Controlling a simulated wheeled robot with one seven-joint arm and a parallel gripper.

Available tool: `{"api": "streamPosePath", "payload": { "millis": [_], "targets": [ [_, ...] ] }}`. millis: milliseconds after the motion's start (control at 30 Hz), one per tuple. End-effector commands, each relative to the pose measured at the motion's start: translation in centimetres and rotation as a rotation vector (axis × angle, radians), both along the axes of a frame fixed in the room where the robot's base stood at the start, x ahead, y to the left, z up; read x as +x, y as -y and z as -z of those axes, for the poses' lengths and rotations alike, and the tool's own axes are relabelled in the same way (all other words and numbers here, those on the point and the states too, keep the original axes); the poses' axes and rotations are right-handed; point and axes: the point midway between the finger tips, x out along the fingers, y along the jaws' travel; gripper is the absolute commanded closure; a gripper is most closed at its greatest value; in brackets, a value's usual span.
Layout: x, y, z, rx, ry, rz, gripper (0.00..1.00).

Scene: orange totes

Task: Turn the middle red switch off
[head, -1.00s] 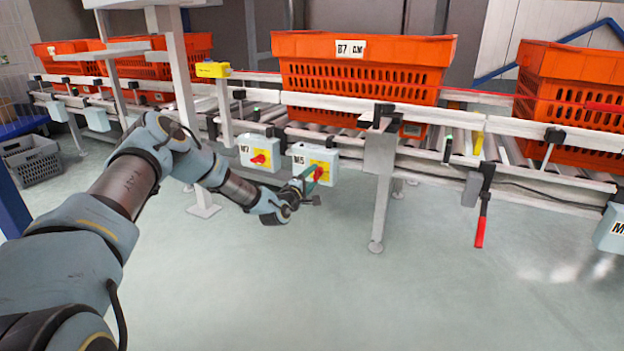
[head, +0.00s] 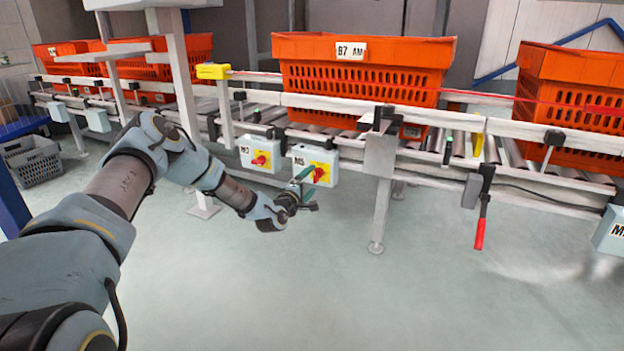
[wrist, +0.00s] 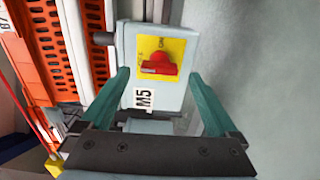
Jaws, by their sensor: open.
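The M5 switch box (head: 323,153) hangs under the conveyor, a pale box with a yellow plate and a red rotary switch (head: 318,174). In the wrist view the red switch (wrist: 158,66) sits on its yellow plate (wrist: 176,48), with the M5 label (wrist: 144,98) beside it. My gripper (head: 306,180) is in front of this box. In the wrist view its two green fingers (wrist: 158,88) are open and spread on either side of the box, with nothing between them touching the switch.
A similar switch box (head: 257,163) with a red switch hangs just to the left. A metal conveyor leg (head: 381,190) stands to the right. An orange tote (head: 365,88) sits on the conveyor above. The floor in front is clear.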

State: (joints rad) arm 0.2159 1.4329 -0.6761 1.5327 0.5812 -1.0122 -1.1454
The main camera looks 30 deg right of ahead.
Motion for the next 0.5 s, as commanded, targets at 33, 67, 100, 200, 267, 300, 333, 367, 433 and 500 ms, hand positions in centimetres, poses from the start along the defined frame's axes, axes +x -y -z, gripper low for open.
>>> {"api": "streamPosePath", "payload": {
  "millis": [33,67,100,200,267,300,333,367,433,500],
  "targets": [
    [-0.5,-1.0,-0.3,0.002,-0.004,-0.001,0.05],
    [-0.9,-1.5,-0.3,0.002,-0.004,-0.001,0.05],
    [-1.4,-2.1,-0.3,0.003,-0.005,-0.001,0.05],
    [-2.6,-3.8,-0.3,0.002,-0.005,-0.001,0.05],
    [-3.2,-4.7,-0.3,0.002,-0.005,-0.001,0.05],
    [-3.5,-5.2,-0.3,0.001,-0.003,-0.002,0.05],
    [-3.8,-5.6,-0.2,0.002,-0.004,-0.001,0.05],
    [-4.1,-5.9,-0.2,0.002,-0.004,-0.002,0.05],
    [-4.5,-6.6,-0.1,0.001,-0.003,-0.001,0.05],
    [-4.8,-7.0,-0.1,0.001,-0.002,-0.001,0.05]
  ]
}}
